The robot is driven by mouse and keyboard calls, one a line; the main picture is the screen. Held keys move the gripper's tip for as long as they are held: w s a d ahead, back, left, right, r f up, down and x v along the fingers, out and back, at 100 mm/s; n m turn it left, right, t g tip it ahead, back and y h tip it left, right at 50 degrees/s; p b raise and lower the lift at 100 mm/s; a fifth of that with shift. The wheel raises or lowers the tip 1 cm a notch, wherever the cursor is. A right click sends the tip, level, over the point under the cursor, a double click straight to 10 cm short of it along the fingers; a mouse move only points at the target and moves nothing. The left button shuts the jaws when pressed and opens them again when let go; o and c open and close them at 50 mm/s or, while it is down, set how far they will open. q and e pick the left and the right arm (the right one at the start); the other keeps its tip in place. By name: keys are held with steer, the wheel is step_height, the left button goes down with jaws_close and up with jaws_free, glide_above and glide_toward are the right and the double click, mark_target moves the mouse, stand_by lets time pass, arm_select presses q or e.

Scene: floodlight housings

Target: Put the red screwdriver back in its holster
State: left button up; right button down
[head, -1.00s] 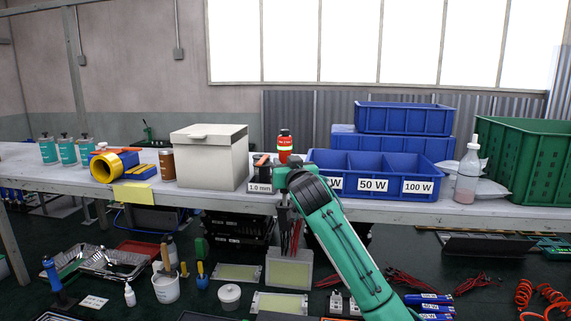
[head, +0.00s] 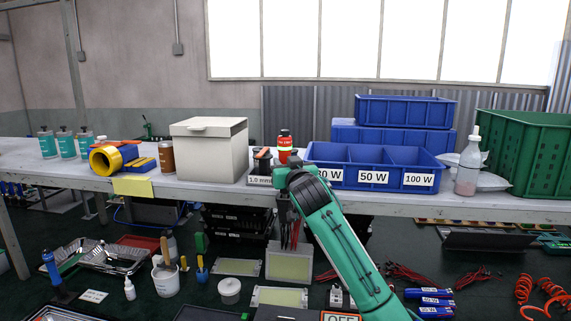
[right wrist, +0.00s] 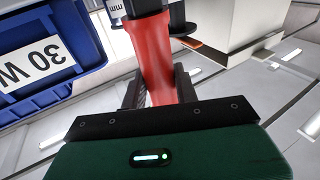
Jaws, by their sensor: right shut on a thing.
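My right gripper (head: 292,166) is at the front edge of the bench, between the 1.0 mm label and the blue bin. In the right wrist view its two dark fingers (right wrist: 158,92) are shut on a red handle, which I take for the red screwdriver (right wrist: 158,55). Its far end runs out of the top of that view, near dark parts and a white label ending in "mm". I cannot make out the holster for certain. My left gripper is not in view.
A blue divided bin (head: 335,178) stands right of my gripper. A black holder with an orange top (head: 262,163) and a white box (head: 209,152) are to the left. Below the bench, floor items crowd the space.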

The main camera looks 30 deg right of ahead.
steer(key=shift+f+b, duration=0.85)
steer(key=shift+f, duration=0.65)
steer(key=c, duration=1)
jaws_free()
steer(key=shift+s, duration=0.1)
steer(key=shift+f, duration=0.1)
steer(key=r+b+v, duration=0.1)
steer(key=b+v, duration=0.3)
steer(key=v, duration=0.9)
steer(key=shift+s+f+b, duration=0.3)
steer(key=shift+s+f, duration=0.1)
steer(key=shift+f, duration=0.15)
